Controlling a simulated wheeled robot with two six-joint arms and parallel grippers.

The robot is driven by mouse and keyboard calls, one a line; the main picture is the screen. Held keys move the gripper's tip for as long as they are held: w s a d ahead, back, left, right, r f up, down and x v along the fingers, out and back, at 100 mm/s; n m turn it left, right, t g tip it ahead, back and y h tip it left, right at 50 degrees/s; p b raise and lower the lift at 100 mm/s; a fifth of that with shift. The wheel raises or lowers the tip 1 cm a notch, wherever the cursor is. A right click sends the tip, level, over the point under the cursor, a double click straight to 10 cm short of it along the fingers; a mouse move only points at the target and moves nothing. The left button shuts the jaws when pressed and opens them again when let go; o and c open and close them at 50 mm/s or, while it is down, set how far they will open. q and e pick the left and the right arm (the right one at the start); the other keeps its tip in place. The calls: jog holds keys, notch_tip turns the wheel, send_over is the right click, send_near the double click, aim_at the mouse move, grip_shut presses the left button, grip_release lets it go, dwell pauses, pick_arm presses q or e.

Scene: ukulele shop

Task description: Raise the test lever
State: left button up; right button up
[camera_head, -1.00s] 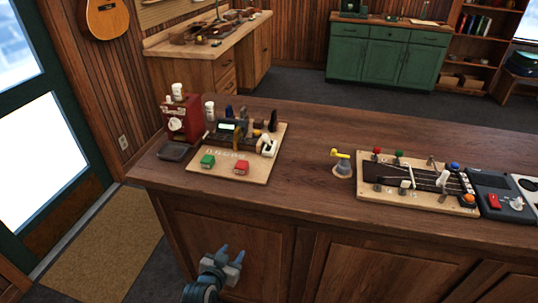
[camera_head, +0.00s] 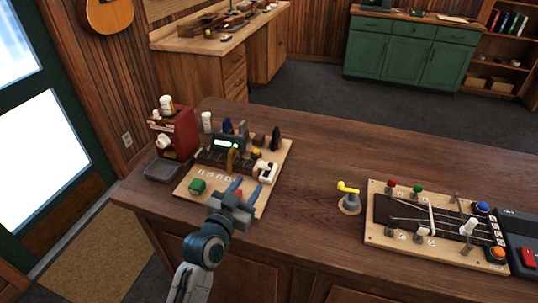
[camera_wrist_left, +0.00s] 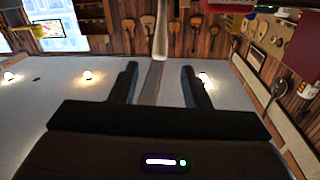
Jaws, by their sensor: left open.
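My left gripper (camera_head: 246,188) is open and empty in the head view, at the near edge of the light wooden board (camera_head: 186,186). Its blue fingers cover part of the red block (camera_head: 237,196); I cannot tell if they touch it. The fingers also show apart in the left wrist view (camera_wrist_left: 160,82). I cannot tell which part is the test lever. A separate yellow-handled lever (camera_head: 348,188) stands on a grey base to the right. My right gripper is out of view.
A red machine (camera_head: 174,136) and a dark tray (camera_head: 162,171) stand left of the board. A fretboard jig (camera_head: 376,250) with knobs and a dark device (camera_head: 520,232) lie at the right. The counter (camera_head: 310,185) between is clear.

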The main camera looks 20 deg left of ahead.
aim_at(260, 167)
pick_arm(q)
jog(key=w, duration=0.1)
jog(key=w+p, duration=0.1)
jog(key=w, duration=0.1)
jog(key=w+r+p, duration=0.1)
jog(key=shift+w+d, duration=0.25)
jog(key=shift+d, duration=0.15)
jog(key=w, duration=0.2)
jog(key=w+p, duration=0.1)
jog(key=shift+w+d+f, duration=0.2)
jog(key=shift+f, duration=0.05)
jog(key=shift+w+d+f, duration=0.1)
jog(key=shift+w, duration=0.75)
jog(key=shift+c, duration=1.2)
grip_shut()
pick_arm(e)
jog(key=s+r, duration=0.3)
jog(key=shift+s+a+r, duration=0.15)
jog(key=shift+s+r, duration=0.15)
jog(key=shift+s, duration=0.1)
